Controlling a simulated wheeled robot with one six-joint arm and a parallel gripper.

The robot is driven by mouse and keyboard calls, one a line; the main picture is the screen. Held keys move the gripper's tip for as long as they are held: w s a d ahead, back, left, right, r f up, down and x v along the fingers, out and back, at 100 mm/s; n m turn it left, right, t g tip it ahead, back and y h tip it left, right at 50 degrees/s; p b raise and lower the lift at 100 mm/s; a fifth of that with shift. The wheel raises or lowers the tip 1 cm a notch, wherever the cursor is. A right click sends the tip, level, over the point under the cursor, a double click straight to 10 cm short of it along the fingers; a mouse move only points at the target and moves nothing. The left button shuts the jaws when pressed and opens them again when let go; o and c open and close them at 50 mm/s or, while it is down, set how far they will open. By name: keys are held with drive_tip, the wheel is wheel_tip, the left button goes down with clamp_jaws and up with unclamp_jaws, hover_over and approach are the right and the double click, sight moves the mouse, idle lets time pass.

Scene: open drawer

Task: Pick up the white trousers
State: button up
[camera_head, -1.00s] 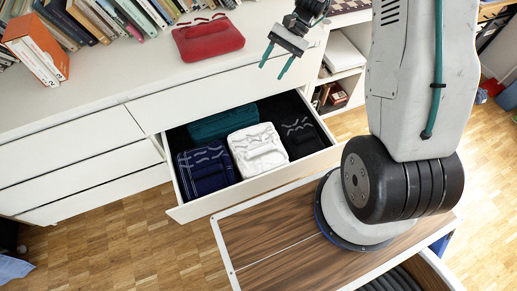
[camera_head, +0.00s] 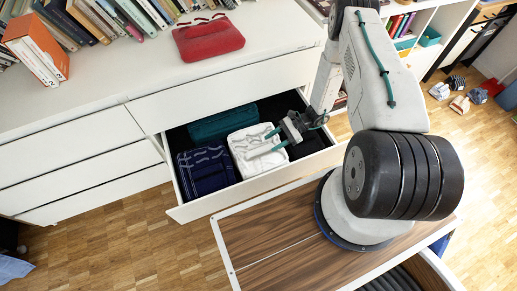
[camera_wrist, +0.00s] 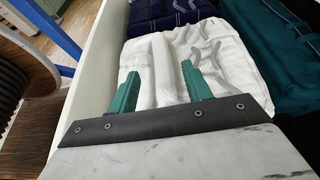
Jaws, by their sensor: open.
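The folded white trousers (camera_head: 246,143) lie in the open drawer (camera_head: 203,209), between navy folded clothing and a black folded item. In the wrist view the white trousers (camera_wrist: 215,47) fill the middle. My gripper (camera_head: 267,144) is open, its two green fingers apart and reaching over the right part of the trousers. In the wrist view the fingertips of my gripper (camera_wrist: 160,82) lie over the white cloth. I cannot tell whether they touch it. Nothing is held between them.
Navy folded clothing (camera_head: 205,170) lies left of the trousers and teal clothing (camera_head: 221,122) behind them. The black item is partly hidden by my gripper. A red folded garment (camera_head: 208,39) and books (camera_head: 35,49) are on the dresser top (camera_head: 120,75).

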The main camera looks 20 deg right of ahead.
sight(262, 148)
drive_tip(key=x, duration=0.6)
drive_tip(key=shift+a+f, duration=0.15)
drive_tip(key=shift+a, duration=0.15)
clamp_jaws()
